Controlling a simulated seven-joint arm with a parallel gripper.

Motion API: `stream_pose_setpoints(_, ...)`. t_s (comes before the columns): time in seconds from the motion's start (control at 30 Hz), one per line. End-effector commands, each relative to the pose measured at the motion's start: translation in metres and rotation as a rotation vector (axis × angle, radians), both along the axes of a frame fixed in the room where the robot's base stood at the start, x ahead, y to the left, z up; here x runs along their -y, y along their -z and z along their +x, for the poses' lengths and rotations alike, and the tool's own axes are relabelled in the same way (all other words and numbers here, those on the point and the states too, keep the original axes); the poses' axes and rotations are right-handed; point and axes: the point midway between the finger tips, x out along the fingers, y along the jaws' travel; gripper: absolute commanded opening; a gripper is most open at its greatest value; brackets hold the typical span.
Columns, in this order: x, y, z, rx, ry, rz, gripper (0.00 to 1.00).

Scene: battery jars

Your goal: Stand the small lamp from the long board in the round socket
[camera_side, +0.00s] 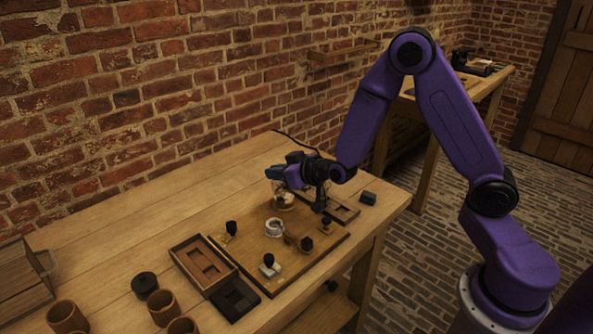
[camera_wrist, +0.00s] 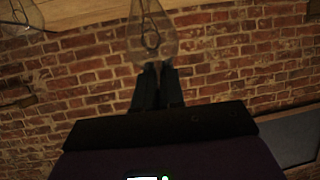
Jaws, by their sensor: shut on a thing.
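My gripper (camera_wrist: 158,72) is shut on a small clear glass lamp (camera_wrist: 151,38) with a dark wire loop inside. In the wrist view the lamp extends beyond the fingertips, in front of the brick wall. In the side view my gripper (camera_side: 279,174) is over the back of the wooden board, and I cannot clearly separate the held lamp there. A pale round ring (camera_side: 274,227), which looks like the round socket, sits near the middle of the board (camera_side: 310,262). It appears empty, apart from the gripper. Which piece is the long board is unclear.
A clear glass vessel (camera_side: 284,202) stands at the board's back, below my gripper. Small dark-knobbed parts (camera_side: 269,264) stand on the board. An open wooden box (camera_side: 198,273), a dark tray (camera_side: 235,298) and brown cups (camera_side: 161,307) are at left. The table's back left is clear.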

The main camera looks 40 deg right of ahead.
Motion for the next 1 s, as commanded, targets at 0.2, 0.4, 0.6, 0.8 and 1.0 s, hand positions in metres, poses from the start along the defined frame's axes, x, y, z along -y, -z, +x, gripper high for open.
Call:
stream_pose_setpoints(0.2,-0.011,0.004,0.01,-0.007,-0.135,-0.001,0.0)
stream_pose_setpoints(0.4,-0.015,0.007,0.013,-0.01,-0.188,-0.003,0.0)
stream_pose_setpoints(0.6,-0.016,0.018,0.013,-0.012,-0.193,-0.002,0.0)
stream_pose_setpoints(0.8,-0.015,0.037,0.012,-0.013,-0.192,-0.002,0.0)
stream_pose_setpoints(1.0,-0.016,0.054,0.013,-0.012,-0.192,-0.002,0.0)
